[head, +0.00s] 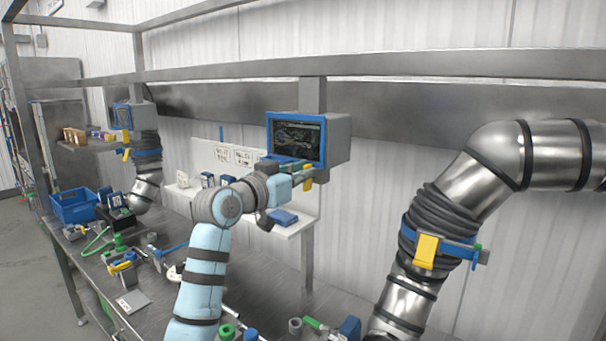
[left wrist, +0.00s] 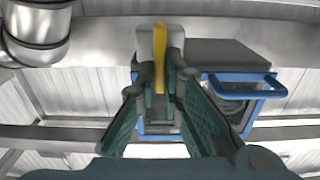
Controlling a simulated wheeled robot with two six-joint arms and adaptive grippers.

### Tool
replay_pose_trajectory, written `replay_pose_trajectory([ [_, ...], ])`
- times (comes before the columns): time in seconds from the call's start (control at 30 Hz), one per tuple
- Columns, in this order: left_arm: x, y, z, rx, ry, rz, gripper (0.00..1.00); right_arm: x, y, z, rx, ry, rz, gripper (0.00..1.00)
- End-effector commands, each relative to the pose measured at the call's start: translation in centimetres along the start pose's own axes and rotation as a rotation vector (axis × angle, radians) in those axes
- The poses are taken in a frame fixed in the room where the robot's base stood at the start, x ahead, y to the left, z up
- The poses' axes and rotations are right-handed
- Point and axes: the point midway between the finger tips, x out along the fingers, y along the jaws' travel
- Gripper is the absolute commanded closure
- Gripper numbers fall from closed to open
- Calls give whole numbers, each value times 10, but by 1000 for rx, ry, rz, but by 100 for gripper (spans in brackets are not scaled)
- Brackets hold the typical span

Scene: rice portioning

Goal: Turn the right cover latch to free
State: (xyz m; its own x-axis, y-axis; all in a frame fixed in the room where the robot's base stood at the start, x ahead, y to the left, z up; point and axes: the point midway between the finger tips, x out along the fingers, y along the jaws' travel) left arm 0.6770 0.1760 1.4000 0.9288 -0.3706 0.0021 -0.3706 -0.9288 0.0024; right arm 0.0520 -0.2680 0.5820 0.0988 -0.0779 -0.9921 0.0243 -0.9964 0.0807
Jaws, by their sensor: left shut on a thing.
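A grey box with a blue-framed dark window (head: 297,138) is mounted on a post at the centre of the head view. A yellow latch (head: 308,175) sits at its lower right; it also shows as a yellow bar (left wrist: 159,60) in the left wrist view. My left gripper (head: 293,174) is at the box's lower edge. In the left wrist view its green fingers (left wrist: 161,85) close on either side of the yellow latch, which stands upright between the tips. The gripped part is partly hidden by the fingers. My right gripper is out of view.
A blue bar handle (left wrist: 245,82) is beside the latch. A large steel pipe (head: 405,300) with a yellow-and-blue clamp stands at the right. A steel rail crosses above. The bench below holds a blue crate (head: 75,213) and many loose parts.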

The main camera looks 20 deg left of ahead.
Motion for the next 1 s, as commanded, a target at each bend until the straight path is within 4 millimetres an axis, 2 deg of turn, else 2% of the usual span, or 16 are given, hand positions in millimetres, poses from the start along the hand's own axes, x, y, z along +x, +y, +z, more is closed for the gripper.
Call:
replay_pose_trajectory([
  [0.23, -1, -2, 1, 42, -3, -1, 100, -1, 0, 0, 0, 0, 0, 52],
  [0.47, 0, 1, 0, 167, -3, 0, 100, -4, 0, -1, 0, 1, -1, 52],
  [1.0, 0, 7, 4, 662, -3, 0, 100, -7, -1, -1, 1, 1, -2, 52],
])
